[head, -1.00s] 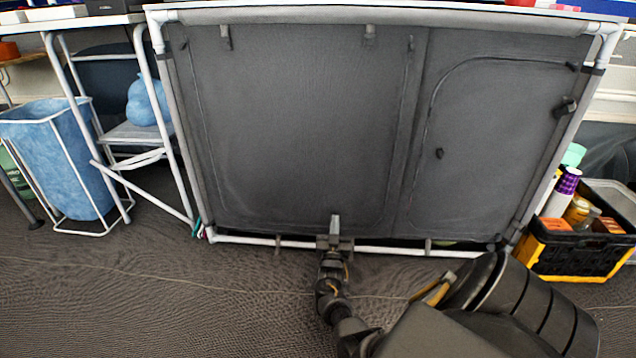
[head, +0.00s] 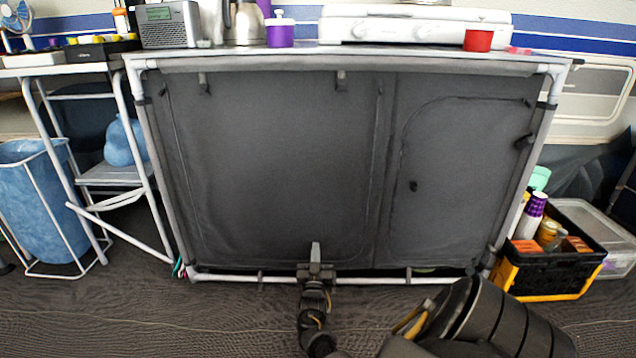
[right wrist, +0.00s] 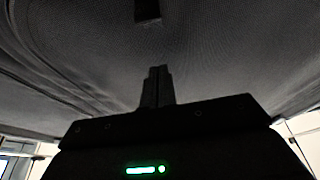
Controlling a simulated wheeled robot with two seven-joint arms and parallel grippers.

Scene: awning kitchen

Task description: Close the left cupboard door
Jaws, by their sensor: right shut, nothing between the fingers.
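The cupboard is a grey fabric unit on a white tube frame. Its left door (head: 275,165) is a large flat panel hanging down over the front, and it looks shut. My right gripper (head: 316,250) is shut and empty, in front of the lower edge of the left door; I cannot tell whether it touches the fabric. In the right wrist view the closed fingers (right wrist: 157,86) point at dark grey fabric (right wrist: 215,60) that fills most of the picture. My left gripper is not in view.
A white stove (head: 415,28), a kettle (head: 243,22) and a radio (head: 168,25) stand on the counter. A black and yellow crate (head: 548,270) is on the floor at the right. A blue bin (head: 40,200) and a side rack are at the left. Floor in front is clear.

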